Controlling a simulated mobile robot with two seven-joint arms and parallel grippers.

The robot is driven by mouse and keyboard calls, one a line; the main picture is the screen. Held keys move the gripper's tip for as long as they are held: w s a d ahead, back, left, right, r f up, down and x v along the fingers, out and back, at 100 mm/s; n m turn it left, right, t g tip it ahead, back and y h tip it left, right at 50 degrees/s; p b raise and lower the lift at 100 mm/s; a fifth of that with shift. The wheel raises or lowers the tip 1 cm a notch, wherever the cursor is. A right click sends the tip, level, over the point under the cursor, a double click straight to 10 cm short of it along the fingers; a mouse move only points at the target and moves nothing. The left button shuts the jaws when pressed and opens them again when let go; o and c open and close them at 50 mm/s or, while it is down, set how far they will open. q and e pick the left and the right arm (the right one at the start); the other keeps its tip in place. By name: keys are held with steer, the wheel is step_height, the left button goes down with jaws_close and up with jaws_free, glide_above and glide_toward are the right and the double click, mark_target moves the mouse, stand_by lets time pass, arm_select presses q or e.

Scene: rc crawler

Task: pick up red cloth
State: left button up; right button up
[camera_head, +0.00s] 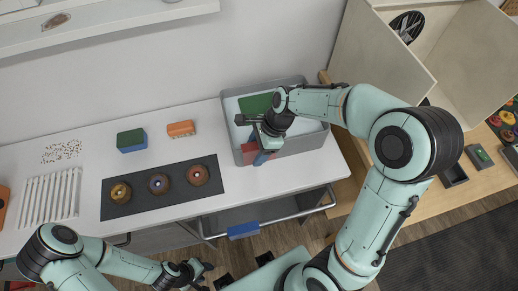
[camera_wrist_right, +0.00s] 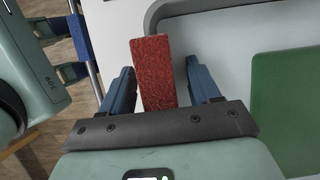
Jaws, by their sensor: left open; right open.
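The red cloth (camera_head: 250,153) is at the front left corner of the grey bin on the white counter, partly covered by my right gripper. In the right wrist view the red cloth (camera_wrist_right: 153,70) appears as a textured red strip between two blue fingers, with gaps at both sides. My right gripper (camera_head: 258,146) is open and reaches down at that corner; how deep the cloth sits between the fingers is unclear. My left gripper (camera_head: 197,274) is open and empty in front of the counter, low in the head view.
The grey bin (camera_head: 320,141) also holds a green piece (camera_head: 256,105). A green-and-blue block (camera_head: 131,140), an orange block (camera_head: 181,129) and a dark mat (camera_head: 138,204) with three rings stand left of it. A blue cloth (camera_head: 243,230) hangs on the front rail.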

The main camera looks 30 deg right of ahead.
steer(key=c, duration=1)
steer(key=shift+c, duration=0.2)
steer(key=shift+r, duration=0.1)
